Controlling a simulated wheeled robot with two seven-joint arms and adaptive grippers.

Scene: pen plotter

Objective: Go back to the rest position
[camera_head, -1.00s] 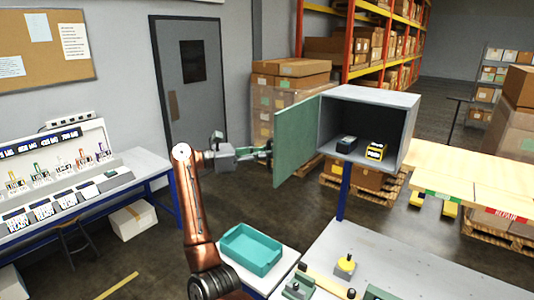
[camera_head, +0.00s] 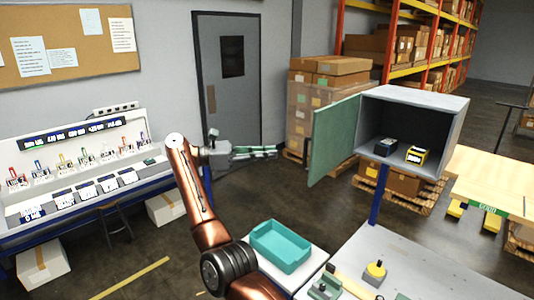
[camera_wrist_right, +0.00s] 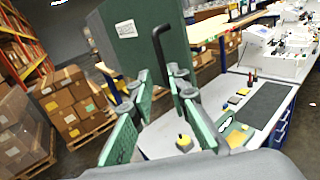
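My right gripper (camera_head: 274,152) is held out in the air left of the cabinet's open green door (camera_head: 335,138), with a visible gap between them in the head view. In the right wrist view its padded fingers (camera_wrist_right: 158,88) stand apart with nothing between them. The green door (camera_wrist_right: 140,38) with a black handle (camera_wrist_right: 163,48) shows beyond the fingers there. The grey cabinet (camera_head: 455,120) stands open and holds a dark box (camera_head: 386,147) and a yellow-and-black box (camera_head: 416,155). My left gripper is not in view.
A teal tray (camera_head: 281,246) lies on a white surface at the lower middle. A workbench (camera_head: 365,250) with a yellow-knobbed part (camera_head: 376,271) is at lower right. A test bench (camera_head: 75,180) stands at left. Floor is open before the grey room door (camera_head: 232,95).

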